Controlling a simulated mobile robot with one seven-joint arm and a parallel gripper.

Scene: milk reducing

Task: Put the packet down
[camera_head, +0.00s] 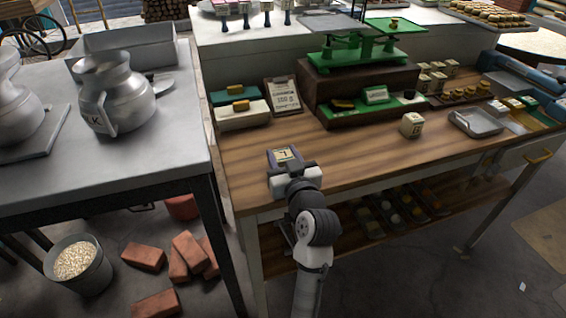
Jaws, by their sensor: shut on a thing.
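A small purple packet with a pale label (284,156) shows just beyond the end of my arm, over the near left part of the wooden table (330,172). My gripper (288,169) is shut on the packet. The fingertips are partly hidden by the wrist. I cannot tell whether the packet touches the tabletop or is a little above it.
A green balance scale (352,52) stands on a dark wooden box at the back. Metal jugs (122,90) stand on the grey table to the left. The wood around the packet is clear.

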